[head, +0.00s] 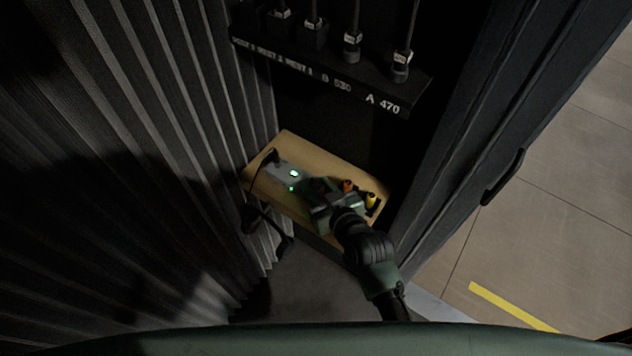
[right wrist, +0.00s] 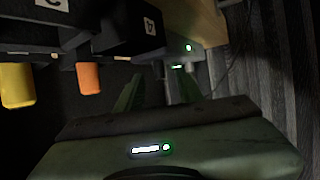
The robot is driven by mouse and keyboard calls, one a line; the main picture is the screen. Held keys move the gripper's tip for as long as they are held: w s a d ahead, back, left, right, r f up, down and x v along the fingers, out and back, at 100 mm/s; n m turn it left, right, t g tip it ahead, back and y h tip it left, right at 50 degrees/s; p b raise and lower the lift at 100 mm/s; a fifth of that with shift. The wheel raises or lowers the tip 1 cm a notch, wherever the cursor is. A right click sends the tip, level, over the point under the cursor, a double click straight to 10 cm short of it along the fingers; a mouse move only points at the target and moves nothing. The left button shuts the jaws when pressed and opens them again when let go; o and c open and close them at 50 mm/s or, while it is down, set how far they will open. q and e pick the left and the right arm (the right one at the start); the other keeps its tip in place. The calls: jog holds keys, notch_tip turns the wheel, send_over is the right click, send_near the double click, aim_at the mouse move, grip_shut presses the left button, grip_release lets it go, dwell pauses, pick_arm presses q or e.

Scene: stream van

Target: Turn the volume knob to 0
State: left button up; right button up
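A small grey box (head: 286,170) with lit green lights lies on the wooden shelf (head: 315,152). In the right wrist view its grey end (right wrist: 188,56) shows just beyond the fingers, with green lights. I cannot make out the volume knob or its setting. My right gripper (head: 315,188) is over the shelf at the right end of the grey box. In the right wrist view its two green fingers (right wrist: 158,92) stand apart with a dark gap between them. I cannot tell whether they touch the box. My left gripper is not in view.
An orange piece (head: 347,186) and a yellow piece (head: 371,200) are at the shelf's right end, close to my right gripper. A black rack (head: 335,72) with plugged cables is above. A ribbed dark curtain (head: 150,150) is on the left, a dark door (head: 480,130) on the right.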

jog(key=shift+x, duration=1.1)
grip_shut()
jog(key=shift+y, duration=0.3)
jog(key=shift+w+d+f+n+y+b, duration=0.15)
jog(key=shift+n+y+b, duration=0.3)
jog(key=shift+n, duration=0.25)
jog(key=n+g+y+b, duration=0.2)
jog(key=b, duration=0.2)
jog(key=n+g+y+b, duration=0.1)
jog(key=n+y+b, duration=0.1)
jog(key=b, duration=0.3)
jog(key=shift+w+d+f+g, duration=0.15)
jog(key=shift+d+g, duration=0.05)
jog(key=shift+g, duration=0.2)
jog(key=shift+r+n+g+b, duration=0.3)
jog(key=shift+n+b, duration=0.1)
jog(key=shift+b, duration=0.55)
